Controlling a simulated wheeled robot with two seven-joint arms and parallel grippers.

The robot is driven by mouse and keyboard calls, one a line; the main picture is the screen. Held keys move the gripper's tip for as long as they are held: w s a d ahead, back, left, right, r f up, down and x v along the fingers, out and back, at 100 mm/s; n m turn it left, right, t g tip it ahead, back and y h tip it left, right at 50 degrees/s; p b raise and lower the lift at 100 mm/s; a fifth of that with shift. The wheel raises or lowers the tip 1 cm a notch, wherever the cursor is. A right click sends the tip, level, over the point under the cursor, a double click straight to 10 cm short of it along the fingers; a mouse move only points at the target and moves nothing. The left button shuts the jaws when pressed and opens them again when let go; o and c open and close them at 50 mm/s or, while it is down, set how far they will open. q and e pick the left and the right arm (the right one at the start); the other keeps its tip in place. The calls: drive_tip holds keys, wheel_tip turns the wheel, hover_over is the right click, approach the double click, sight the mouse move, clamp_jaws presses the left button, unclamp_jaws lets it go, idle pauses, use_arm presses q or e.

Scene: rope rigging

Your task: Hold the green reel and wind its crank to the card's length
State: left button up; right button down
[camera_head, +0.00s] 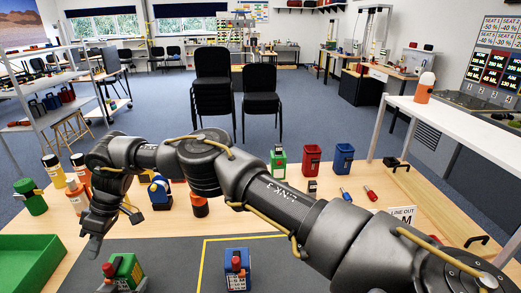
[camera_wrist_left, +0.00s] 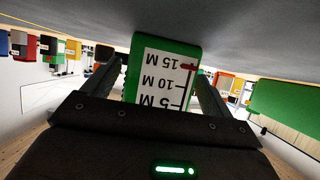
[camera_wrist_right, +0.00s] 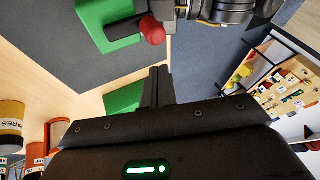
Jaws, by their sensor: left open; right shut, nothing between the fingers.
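The green reel (camera_head: 123,267) stands on the dark mat at the bottom left of the head view. My left gripper (camera_wrist_left: 158,72) is open, its fingers on either side of the reel; contact cannot be told. The reel's white scale (camera_wrist_left: 165,80) reads 5 M, 10 M and 15 M, with a red mark near 15 M. In the right wrist view, the reel's dark crank ends in a red knob (camera_wrist_right: 152,30). My right gripper (camera_head: 92,243) is shut and empty, its fingertips (camera_wrist_right: 158,72) apart from the knob. The "LINE OUT" card (camera_head: 402,214) is partly hidden by my right arm; its number is not readable.
A blue reel (camera_head: 237,270) stands on the mat right of the green one. A green tray (camera_head: 30,262) lies at the left. Bottles, another green item (camera_head: 30,198) and coloured boxes (camera_head: 311,160) stand farther back. My right arm crosses over the table.

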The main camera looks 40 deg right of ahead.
use_arm(q)
drive_tip(key=shift+p, duration=0.3)
use_arm(e)
drive_tip(key=shift+r, duration=0.25)
use_arm(q)
drive_tip(key=c, duration=1.1)
idle(0.3)
